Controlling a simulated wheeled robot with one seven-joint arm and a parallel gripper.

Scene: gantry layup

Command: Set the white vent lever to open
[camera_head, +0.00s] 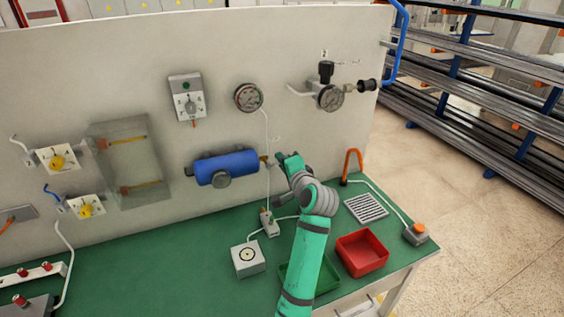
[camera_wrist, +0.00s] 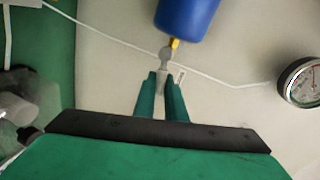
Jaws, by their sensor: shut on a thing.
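The vent valve (camera_wrist: 165,55) is a small grey body on the brass fitting (camera_wrist: 174,43) at the end of the blue tank (camera_wrist: 188,14). In the head view the tank (camera_head: 227,167) hangs on the panel, with the brass fitting (camera_head: 264,160) at its right end. The white vent lever (camera_wrist: 162,73) shows as a small pale piece below the valve in the wrist view, between my fingertips. My gripper (camera_wrist: 161,80) is shut on it. In the head view my gripper (camera_head: 283,160) hides the lever and most of the valve.
Gauges (camera_head: 249,97) and (camera_head: 330,97) sit on the panel above. A thin white line runs down past the valve. A grey-white block (camera_head: 268,223), a white box (camera_head: 248,259), a red tray (camera_head: 362,253) and an orange hook (camera_head: 352,163) stand on the green bench below.

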